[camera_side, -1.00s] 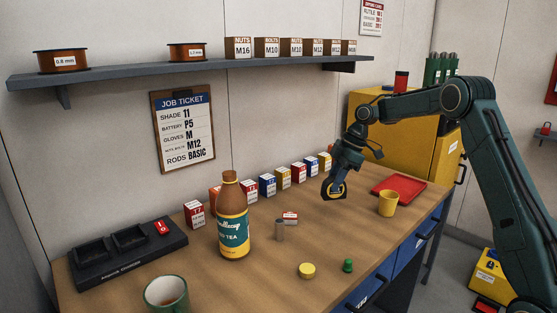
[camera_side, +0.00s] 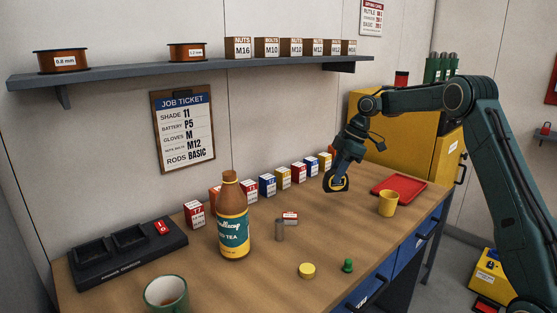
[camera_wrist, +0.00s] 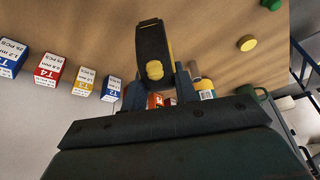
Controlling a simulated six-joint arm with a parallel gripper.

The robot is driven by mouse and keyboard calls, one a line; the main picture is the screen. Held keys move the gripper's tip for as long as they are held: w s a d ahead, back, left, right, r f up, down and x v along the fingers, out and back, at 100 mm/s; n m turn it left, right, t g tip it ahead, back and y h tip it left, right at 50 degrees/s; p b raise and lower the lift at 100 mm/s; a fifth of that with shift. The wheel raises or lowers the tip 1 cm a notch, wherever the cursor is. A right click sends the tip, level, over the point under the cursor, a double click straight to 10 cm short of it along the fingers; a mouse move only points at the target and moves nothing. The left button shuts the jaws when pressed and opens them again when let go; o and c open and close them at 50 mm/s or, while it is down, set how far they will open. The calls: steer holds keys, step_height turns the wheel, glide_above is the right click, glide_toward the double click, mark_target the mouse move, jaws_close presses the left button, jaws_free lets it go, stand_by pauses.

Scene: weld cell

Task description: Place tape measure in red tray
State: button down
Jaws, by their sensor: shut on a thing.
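The tape measure (camera_side: 337,184), black and yellow, is held in my gripper (camera_side: 342,174) above the bench in the side view. In the wrist view the tape measure (camera_wrist: 152,52) sits between the gripper fingers (camera_wrist: 152,92). My gripper is shut on it. The red tray (camera_side: 398,187) lies on the bench to the right of the tape measure, and no object shows in it. The tray cannot be seen in the wrist view.
A row of small boxes (camera_side: 284,177) stands along the wall. A bottle (camera_side: 233,215), grey cylinder (camera_side: 280,230), yellow disc (camera_side: 307,270) and green piece (camera_side: 347,265) are on the bench.

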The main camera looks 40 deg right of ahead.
steer(key=s+d+r+m+h, duration=0.1)
steer(key=s+d+r+m, duration=0.1)
steer(key=d+m, duration=0.3)
steer(key=s+d+r+m+t+h, duration=0.1)
steer(key=d+r+m, duration=0.4)
steer(key=d, duration=0.8)
steer(key=s+d+r+m+h, duration=0.3)
steer(key=d+m, duration=0.2)
steer(key=d, duration=0.4)
steer(key=shift+d+r+m+t, duration=0.15)
steer(key=shift+r+m+t, duration=0.15)
steer(key=shift+r+m, duration=0.1)
steer(key=shift+f, duration=0.1)
step_height(320, 180, down, 16)
steer(key=shift+r, duration=0.25)
steer(key=shift+f, duration=2.15)
